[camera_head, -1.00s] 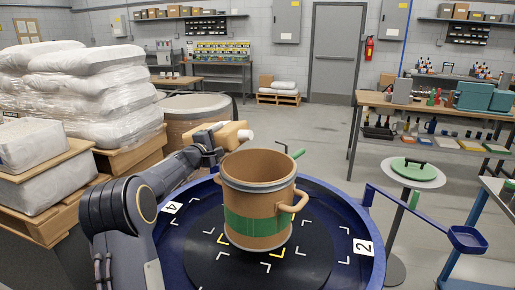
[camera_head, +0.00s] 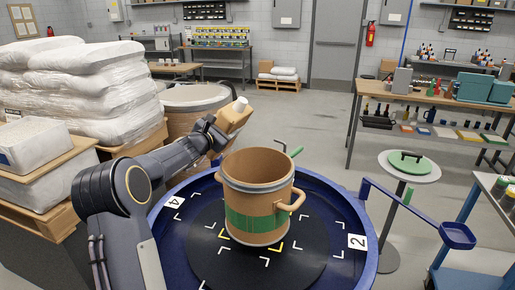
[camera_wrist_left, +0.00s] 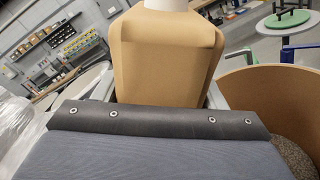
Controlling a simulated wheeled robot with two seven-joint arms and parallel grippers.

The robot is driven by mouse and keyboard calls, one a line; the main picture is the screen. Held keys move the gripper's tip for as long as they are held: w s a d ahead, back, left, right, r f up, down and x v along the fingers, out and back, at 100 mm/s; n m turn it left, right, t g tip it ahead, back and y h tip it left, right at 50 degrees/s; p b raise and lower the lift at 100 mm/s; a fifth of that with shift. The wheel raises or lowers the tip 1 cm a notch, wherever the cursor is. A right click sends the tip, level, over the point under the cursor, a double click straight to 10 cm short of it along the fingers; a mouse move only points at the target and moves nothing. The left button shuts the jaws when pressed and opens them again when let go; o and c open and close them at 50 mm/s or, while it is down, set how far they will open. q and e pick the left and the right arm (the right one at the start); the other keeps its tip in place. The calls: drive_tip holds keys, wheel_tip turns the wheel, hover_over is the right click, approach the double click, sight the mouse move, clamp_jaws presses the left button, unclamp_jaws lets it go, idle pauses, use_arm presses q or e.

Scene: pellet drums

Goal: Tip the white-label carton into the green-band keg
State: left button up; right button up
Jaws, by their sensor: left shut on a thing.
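The tan carton (camera_head: 235,116) with a white spout (camera_head: 240,103) is held up behind and slightly left of the keg's rim, leaning with its spout up and to the right. My left gripper (camera_head: 217,128) is shut on it. In the left wrist view the carton (camera_wrist_left: 165,55) sits between the fingers; no label can be made out. The tan keg (camera_head: 258,190) with a green band stands upright on the dark disc of the blue round table. Its wall (camera_wrist_left: 285,90) shows at right in the wrist view, with grey grains inside. My right gripper is out of view.
The blue table's rim (camera_head: 340,205) surrounds the keg. A green lid (camera_head: 408,162) lies on a round stand at right, near a blue arm with a small tray (camera_head: 457,235). Wrapped sacks (camera_head: 85,85) are stacked at left; a large drum (camera_head: 195,98) stands behind.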

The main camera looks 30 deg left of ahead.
sight(224, 116)
use_arm(q)
wheel_tip(224, 116, up, 3)
drive_tip(key=n+p, duration=0.3)
drive_tip(key=shift+a, duration=0.15)
drive_tip(key=shift+r+n+p, duration=0.2)
drive_tip(key=shift+n+p, duration=0.1)
drive_tip(key=shift+n, duration=0.2)
drive_tip(key=shift+f+n, duration=0.4)
drive_tip(key=shift+n, duration=0.7)
